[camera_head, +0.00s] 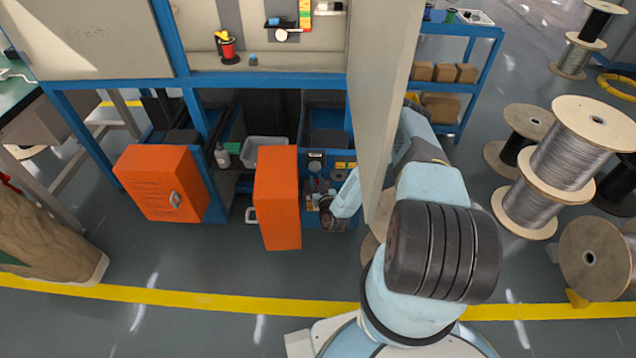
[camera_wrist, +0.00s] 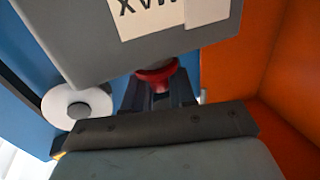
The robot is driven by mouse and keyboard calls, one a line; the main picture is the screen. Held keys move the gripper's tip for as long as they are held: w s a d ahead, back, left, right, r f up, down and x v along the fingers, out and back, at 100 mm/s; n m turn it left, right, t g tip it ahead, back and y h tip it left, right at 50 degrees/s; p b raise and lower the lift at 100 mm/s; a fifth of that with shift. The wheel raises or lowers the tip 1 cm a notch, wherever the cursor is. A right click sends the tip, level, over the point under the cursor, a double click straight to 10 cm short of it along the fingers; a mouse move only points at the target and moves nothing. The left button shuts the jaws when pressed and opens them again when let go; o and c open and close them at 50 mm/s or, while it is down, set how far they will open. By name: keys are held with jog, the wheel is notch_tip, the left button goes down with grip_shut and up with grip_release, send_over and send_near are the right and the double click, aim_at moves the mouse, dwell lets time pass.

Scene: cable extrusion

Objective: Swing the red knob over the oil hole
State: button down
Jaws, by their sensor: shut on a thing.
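The red knob (camera_wrist: 157,76) shows in the wrist view, just below the edge of a grey box with a white label. My gripper (camera_wrist: 158,92) is shut on the knob, with its dark fingers on either side of it. The fingers and the box edge hide part of the knob. In the head view my arm reaches behind a tall pale door panel into the lower cabinet bay, and my gripper (camera_head: 328,208) is small and partly hidden there. I cannot make out the oil hole in either view.
An open orange door (camera_head: 278,198) stands just left of my gripper, and its orange inside fills the right of the wrist view. The pale door panel (camera_head: 385,110) stands close beside my arm. A white round disc (camera_wrist: 76,106) lies left of the knob. Wire spools (camera_head: 560,160) crowd the right floor.

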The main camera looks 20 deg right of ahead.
jog(key=c, duration=1)
grip_release()
jog(key=shift+c, duration=0.2)
jog(key=s, duration=1.3)
jog(key=shift+s+d, duration=0.4)
jog(key=shift+d, duration=0.05)
